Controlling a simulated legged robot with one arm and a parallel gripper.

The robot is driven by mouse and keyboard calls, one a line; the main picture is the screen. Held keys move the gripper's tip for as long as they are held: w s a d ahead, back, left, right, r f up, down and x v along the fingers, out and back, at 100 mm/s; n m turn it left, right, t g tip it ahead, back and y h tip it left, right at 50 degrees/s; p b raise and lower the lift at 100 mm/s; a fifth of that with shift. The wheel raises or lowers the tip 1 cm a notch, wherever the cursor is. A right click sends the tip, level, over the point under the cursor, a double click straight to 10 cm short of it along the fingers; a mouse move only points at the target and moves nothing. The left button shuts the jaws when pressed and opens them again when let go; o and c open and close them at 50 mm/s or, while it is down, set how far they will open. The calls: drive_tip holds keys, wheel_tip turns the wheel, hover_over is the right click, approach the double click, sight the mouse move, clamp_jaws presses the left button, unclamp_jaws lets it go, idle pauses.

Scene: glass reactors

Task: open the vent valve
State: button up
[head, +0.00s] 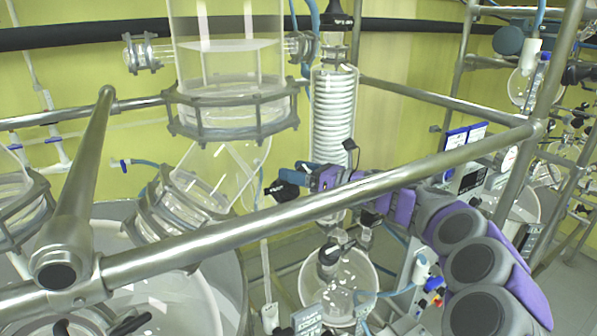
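My arm, purple and grey, reaches in from the lower right behind the front steel rail. My gripper (306,178) is at its far end, left of the glass coil column's lower part. A black knob (286,191) sits right at the gripper's tip, with a blue piece just above it. It may be the vent valve; no label shows there. I cannot tell whether the gripper touches the knob or whether its fingers are apart, as they are small and partly overlapped. Other black valve handles (330,252) sit on the round flask below.
A thick steel rail (340,198) crosses in front of my arm. A glass coil condenser (334,115) stands behind the gripper, with a large glass cylinder (231,60) to its left. A round flask (339,285) hangs below. Another rail (440,98) runs behind.

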drive_tip(key=c, duration=0.9)
drive_tip(key=shift+c, duration=0.2)
drive_tip(key=shift+n+g, duration=0.3)
drive_tip(key=n+g+p, duration=0.1)
drive_tip(key=n, duration=0.1)
drive_tip(key=n+g+y+p, duration=0.1)
drive_tip(key=n+g+p, duration=0.2)
drive_tip(key=n+g, duration=0.1)
drive_tip(key=shift+s+n+p, duration=0.25)
drive_tip(key=shift+n+p, duration=0.1)
drive_tip(key=shift+n, duration=0.05)
drive_tip(key=n+g, duration=0.2)
drive_tip(key=n, duration=0.1)
drive_tip(key=n+g, duration=0.2)
drive_tip(key=shift+s+f+p, duration=0.15)
drive_tip(key=shift+s+p, duration=0.15)
drive_tip(key=shift+p, duration=0.05)
drive_tip(key=shift+s+n+g+h, duration=0.1)
drive_tip(key=shift+n+g+h, duration=0.4)
drive_tip(key=shift+n, duration=0.4)
drive_tip(key=shift+s+n+g, duration=0.1)
drive_tip(key=shift+n+g, duration=0.4)
